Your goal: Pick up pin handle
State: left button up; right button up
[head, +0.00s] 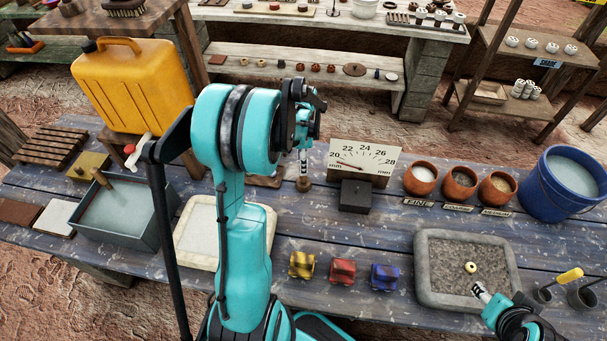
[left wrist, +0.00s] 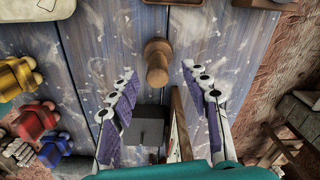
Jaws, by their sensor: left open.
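The pin handle, a brown turned wooden knob, stands on the blue plank table in the left wrist view (left wrist: 157,62). In the head view its lower part (head: 304,186) shows under my left gripper (head: 304,165), whose arm comes in from the left. In the left wrist view the left gripper (left wrist: 158,74) is open, its two purple-padded fingers spread wide. The handle lies between the fingertip lines, and I see no contact. My right gripper (head: 482,290) is low over the grey stone tray; its jaw state is unclear.
A gauge board (head: 368,153) and dark block (head: 355,196) stand close right of the handle. Yellow (head: 301,265), red (head: 342,271) and blue (head: 385,277) pieces lie in front. The stone tray (head: 425,270) holds a small yellow ring (head: 470,267). Clay pots (head: 421,179) stand at back right.

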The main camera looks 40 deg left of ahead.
pick_arm(q)
jog(key=f, duration=0.1)
jog(key=f+b, duration=0.1)
jog(key=f, duration=0.3)
jog(key=shift+d+b, duration=0.25)
jog(key=shift+b, duration=0.15)
jog(key=shift+r, duration=0.1)
jog(key=shift+c, duration=0.3)
grip_shut()
jog(key=shift+r, duration=0.1)
notch_tip(320, 180, up, 9)
jog(key=p, duration=0.3)
jog(key=shift+f, duration=0.2)
jog(key=shift+r, duration=0.65)
jog(key=c, duration=1)
grip_release()
grip_shut()
